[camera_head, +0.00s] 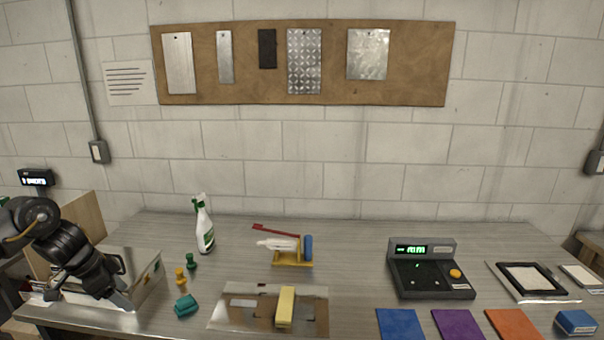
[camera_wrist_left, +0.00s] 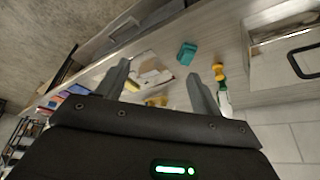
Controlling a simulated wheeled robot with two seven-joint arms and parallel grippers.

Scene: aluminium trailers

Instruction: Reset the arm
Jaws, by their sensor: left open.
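My left arm comes in from the left in the head view, over the left end of the bench. My left gripper (camera_head: 127,301) points down and to the right, in front of a shiny metal box (camera_head: 148,283); I cannot tell whether they touch. In the left wrist view its two fingers (camera_wrist_left: 158,76) stand apart with nothing held between them. The metal box shows at the right edge there (camera_wrist_left: 285,62). My right gripper is in neither view.
A teal item (camera_head: 186,305), yellow and green pieces (camera_head: 181,277) and a spray bottle (camera_head: 205,228) stand right of my gripper. Further right are a reflective plate (camera_head: 226,317) with a yellow block (camera_head: 286,307), a tool stand (camera_head: 293,261) and a black device (camera_head: 428,270).

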